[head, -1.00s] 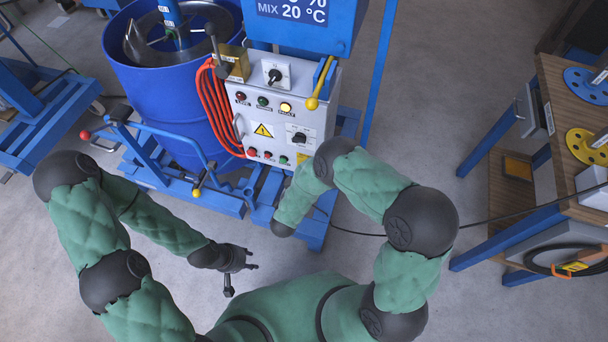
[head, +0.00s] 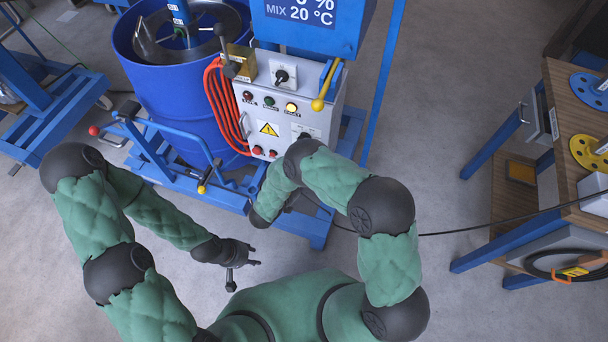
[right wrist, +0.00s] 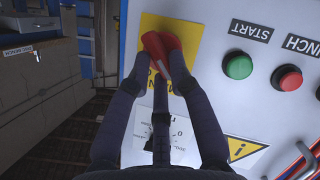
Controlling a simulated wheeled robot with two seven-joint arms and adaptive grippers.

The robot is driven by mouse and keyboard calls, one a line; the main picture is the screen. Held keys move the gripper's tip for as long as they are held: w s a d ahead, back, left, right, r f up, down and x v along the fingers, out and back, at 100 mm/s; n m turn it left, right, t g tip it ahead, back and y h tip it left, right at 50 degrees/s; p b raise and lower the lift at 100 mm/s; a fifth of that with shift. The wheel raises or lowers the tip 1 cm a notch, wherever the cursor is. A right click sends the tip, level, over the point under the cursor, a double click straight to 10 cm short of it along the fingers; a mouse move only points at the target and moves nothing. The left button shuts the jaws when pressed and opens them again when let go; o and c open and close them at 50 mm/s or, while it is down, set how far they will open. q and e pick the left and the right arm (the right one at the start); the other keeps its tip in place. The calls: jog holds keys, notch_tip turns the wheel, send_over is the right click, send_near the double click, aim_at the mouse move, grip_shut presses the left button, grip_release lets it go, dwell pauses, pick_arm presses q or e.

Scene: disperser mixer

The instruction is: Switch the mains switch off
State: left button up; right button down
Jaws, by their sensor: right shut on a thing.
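The mains switch, a red handle (right wrist: 163,48) on a yellow plate (right wrist: 187,31), shows in the right wrist view on the light grey panel face. My right gripper (right wrist: 161,80) is shut on the red handle, with its dark fingers around it. In the head view this gripper and the switch are hidden behind my right arm. The control cabinet (head: 302,108) shows there with lamps, buttons and a warning triangle. My left gripper (head: 246,263) is open and empty above the floor, apart from the machine.
A green START button (right wrist: 237,66) and a red button (right wrist: 287,78) sit right of the switch. A white dial plate (right wrist: 180,140) is partly behind my fingers. A blue drum (head: 180,95) stands left of the cabinet.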

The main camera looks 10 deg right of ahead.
jog(key=shift+n+h, duration=0.3)
jog(key=shift+n, duration=0.1)
jog(key=shift+a, duration=0.1)
jog(key=c, duration=1.1)
grip_release()
jog(key=shift+f, duration=0.1)
jog(key=shift+w, duration=0.1)
notch_tip(320, 180, up, 10)
jog(key=shift+r, duration=0.1)
